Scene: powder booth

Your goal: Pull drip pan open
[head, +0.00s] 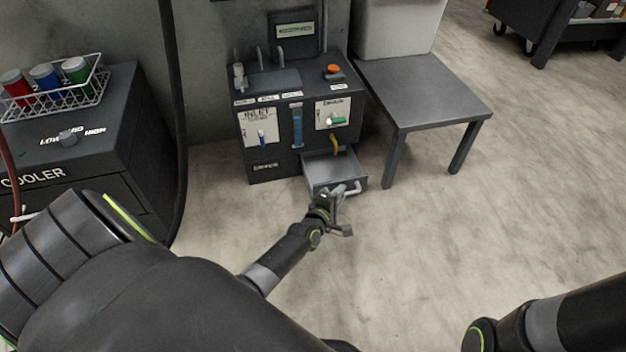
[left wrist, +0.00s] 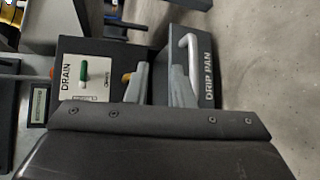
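The drip pan (head: 332,168) is a grey metal drawer low on the dark machine. It stands pulled out, with its inside showing. Its pale bar handle (head: 347,189) is on the front; the handle also shows in the left wrist view (left wrist: 191,58) beside the "DRIP PAN" label. My left gripper (head: 335,199) is at the drawer front, close to the handle. In the left wrist view its two fingers (left wrist: 158,88) are apart, and the handle appears beyond the right finger, not clearly between them. Contact cannot be told. My right gripper is out of view.
The dark machine (head: 268,165) carries a green drain lever (head: 338,121), a yellow lever (head: 335,143) and an orange button (head: 333,69). A grey side table (head: 425,90) stands close on its right. A cooler (head: 70,160) is at left. Floor in front is clear.

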